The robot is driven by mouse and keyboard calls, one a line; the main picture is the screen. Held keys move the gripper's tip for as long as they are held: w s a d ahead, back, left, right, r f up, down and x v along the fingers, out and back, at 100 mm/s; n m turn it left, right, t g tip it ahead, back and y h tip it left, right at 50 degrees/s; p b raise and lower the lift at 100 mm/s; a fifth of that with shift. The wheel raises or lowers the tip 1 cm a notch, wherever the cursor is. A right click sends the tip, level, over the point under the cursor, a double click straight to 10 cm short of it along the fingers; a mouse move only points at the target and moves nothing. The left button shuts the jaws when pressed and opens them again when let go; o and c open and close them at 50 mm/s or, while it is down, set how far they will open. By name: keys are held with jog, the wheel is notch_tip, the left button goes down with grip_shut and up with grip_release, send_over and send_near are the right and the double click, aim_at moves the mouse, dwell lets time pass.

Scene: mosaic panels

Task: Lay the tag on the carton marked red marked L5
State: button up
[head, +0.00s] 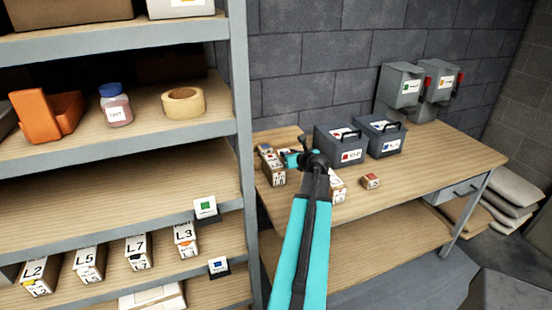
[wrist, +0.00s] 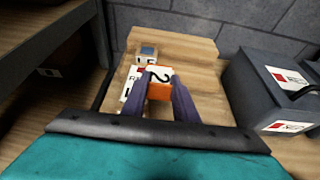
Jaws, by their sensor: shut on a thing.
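My gripper (wrist: 160,80) is shut on a small orange piece (wrist: 159,91) with a dark curved mark, which may be the tag. A white-labelled carton (wrist: 131,92) shows partly behind and below it; its lettering is mostly hidden. In the head view my gripper (head: 291,159) is over the left part of the bench, beside a group of small cartons (head: 277,178). Their marks are too small to read. A carton labelled L5 (head: 88,262) lies on the low shelf at left; I cannot make out a red mark on it.
Cartons L2 (head: 38,275), L7 (head: 137,250) and L3 (head: 185,239) share that shelf. Two dark grey boxes (head: 340,146) (head: 381,139) stand behind my gripper. A small red-marked block (head: 371,181) lies to its right. The bench's (head: 440,157) right part is mostly clear.

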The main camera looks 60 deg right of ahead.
aim_at(277, 167)
jog(key=w, duration=0.1)
jog(key=w+a+p, duration=0.1)
jog(key=w, duration=0.3)
jog(key=shift+a+f, duration=0.25)
jog(key=shift+a, duration=0.05)
jog(key=shift+s, duration=0.1)
jog(key=shift+f, duration=0.1)
jog(key=shift+f+p, duration=0.7)
jog(key=shift+f, duration=0.95)
jog(key=shift+f, duration=0.15)
jog(key=o, duration=1.1)
jog(key=shift+r, duration=0.2)
